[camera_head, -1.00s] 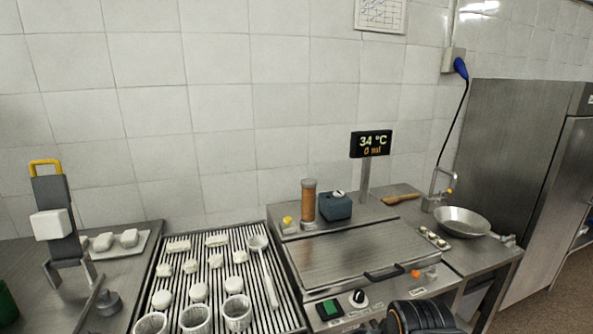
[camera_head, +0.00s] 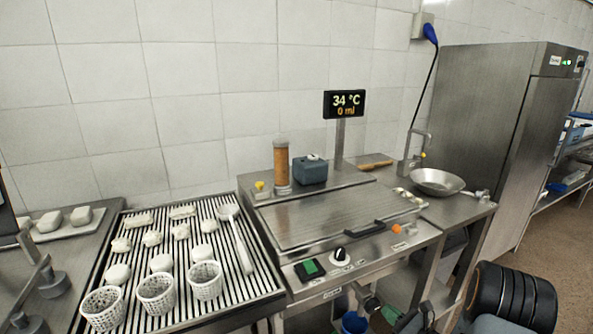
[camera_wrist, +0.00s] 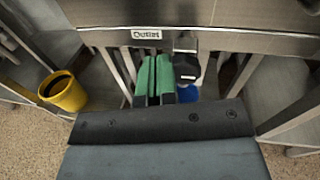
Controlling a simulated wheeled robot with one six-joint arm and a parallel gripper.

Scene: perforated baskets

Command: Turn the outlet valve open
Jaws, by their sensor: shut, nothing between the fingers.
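The "Outlet" label (camera_wrist: 146,34) is on the steel front edge in the wrist view. Just right of it, a grey and dark fitting (camera_wrist: 186,62), seemingly the outlet valve, hangs under the edge. My gripper (camera_wrist: 155,78) has green fingers pressed together with nothing between them. In the picture it lies just left of the fitting; whether it touches cannot be told. The display (camera_head: 344,104) reads 34 °C and 0 ml.
A blue bucket (camera_wrist: 188,93) stands below the fitting; it also shows in the head view (camera_head: 354,322). A yellow bin (camera_wrist: 62,92) is at left in the wrist view. Steel legs flank the space under the unit. A slatted tray (camera_head: 135,215) holds white baskets. Floor is open at right.

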